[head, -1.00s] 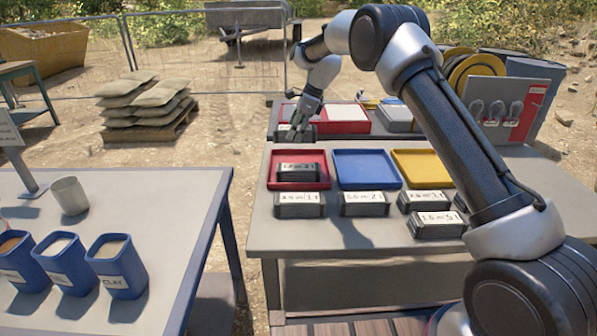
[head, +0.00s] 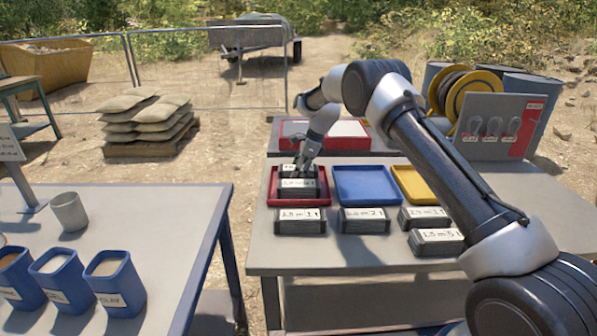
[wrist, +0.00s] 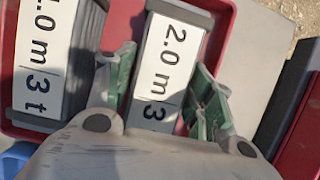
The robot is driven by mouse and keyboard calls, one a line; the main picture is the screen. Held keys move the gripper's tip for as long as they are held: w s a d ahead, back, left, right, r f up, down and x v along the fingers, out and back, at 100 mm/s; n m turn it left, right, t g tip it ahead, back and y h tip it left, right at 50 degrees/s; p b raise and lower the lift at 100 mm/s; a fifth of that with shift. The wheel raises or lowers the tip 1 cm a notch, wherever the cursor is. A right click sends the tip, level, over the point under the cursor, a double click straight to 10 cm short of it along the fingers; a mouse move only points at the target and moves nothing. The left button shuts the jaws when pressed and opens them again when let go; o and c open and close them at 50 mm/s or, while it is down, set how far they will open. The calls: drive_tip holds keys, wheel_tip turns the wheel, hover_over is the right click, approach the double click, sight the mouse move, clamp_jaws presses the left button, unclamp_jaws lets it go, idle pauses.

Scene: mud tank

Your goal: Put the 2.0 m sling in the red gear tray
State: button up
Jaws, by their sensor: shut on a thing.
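The 2.0 m sling (wrist: 166,65) is a dark block-shaped pack with a white label, between the green-padded fingers of my gripper (wrist: 162,92). In the head view my gripper (head: 304,170) is over the back part of the red gear tray (head: 271,190), shut on the sling (head: 289,169). In the wrist view the sling lies within the tray's rim. I cannot tell whether it touches the tray floor. A 1.0 m sling (head: 298,188) lies in the front of the tray; it also shows left of the held sling in the wrist view (wrist: 45,55).
A blue tray (head: 366,184) and a yellow tray (head: 411,182) stand to the right. Several labelled packs line the table front, including one (head: 300,221) before the red tray. Behind are a red case (head: 292,131) and a shackle board (head: 500,127).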

drive_tip(key=shift+f, duration=0.1)
drive_tip(key=o, duration=1.3)
drive_tip(key=v, duration=1.2)
